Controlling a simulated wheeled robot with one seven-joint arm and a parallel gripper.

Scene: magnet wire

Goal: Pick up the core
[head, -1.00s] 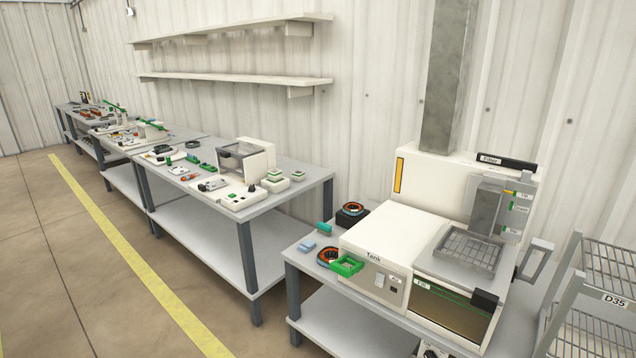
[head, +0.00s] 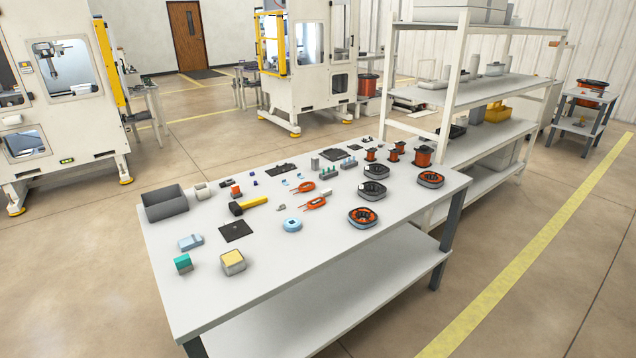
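Several ring-shaped pieces lie at the right part of the grey work table (head: 310,262). One with orange windings (head: 363,217) is nearest, close to the front edge. Another with orange inside (head: 430,179) lies farther right. Two dark grey rings, one in the middle (head: 371,190) and one behind it (head: 376,171), show little or no orange. I cannot tell which of these is the core. A small light blue ring (head: 292,225) lies left of them. My gripper is not in view.
Copper wire spools (head: 423,156) stand at the table's back right. A white shelf rack (head: 480,85) stands behind. Floor in front is clear.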

